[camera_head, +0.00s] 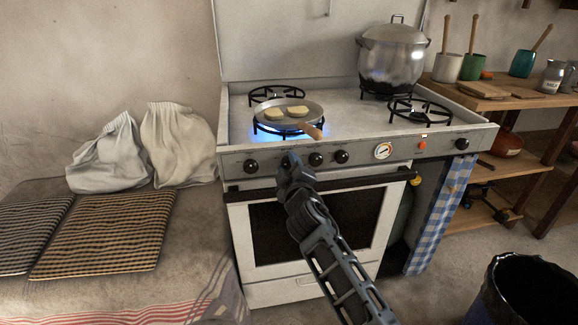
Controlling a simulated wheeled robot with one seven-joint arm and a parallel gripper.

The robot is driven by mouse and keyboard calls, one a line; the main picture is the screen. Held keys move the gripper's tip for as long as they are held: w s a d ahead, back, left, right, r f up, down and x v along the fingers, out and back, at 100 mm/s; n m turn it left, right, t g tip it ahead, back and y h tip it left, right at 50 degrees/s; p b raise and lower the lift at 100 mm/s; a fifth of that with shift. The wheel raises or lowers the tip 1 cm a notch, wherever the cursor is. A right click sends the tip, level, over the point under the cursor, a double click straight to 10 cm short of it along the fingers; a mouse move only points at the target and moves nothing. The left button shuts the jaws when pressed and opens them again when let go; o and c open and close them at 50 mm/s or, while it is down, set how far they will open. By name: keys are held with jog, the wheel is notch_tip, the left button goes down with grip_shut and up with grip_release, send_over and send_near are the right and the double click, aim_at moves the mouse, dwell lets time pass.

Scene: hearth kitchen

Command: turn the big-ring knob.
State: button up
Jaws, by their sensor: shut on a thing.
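The white stove's front panel (365,152) carries a row of black knobs. One knob (251,166) is at the left, and two more, a middle knob (316,159) and a right knob (341,156), are right of my gripper. My gripper (290,163) is at the panel, shut on the second knob from the left, which its fingers mostly hide. No label shows which knob is the big-ring one. Blue flame (262,130) burns at the front left burner, under a pan (287,115) with two pale pieces in it.
A lidded pot (392,60) stands on the back right burner. The front right burner (420,110) is bare and shows no flame. The oven door handle (385,178) runs below the panel.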

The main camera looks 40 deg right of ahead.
dwell(0.3)
jog(key=o, duration=1.1)
jog(key=shift+c, duration=0.2)
jog(key=shift+a, duration=0.1)
jog(key=v, duration=0.7)
jog(key=shift+s+a+b, duration=0.15)
jog(key=shift+s+b, duration=0.15)
jog(key=shift+s, duration=0.05)
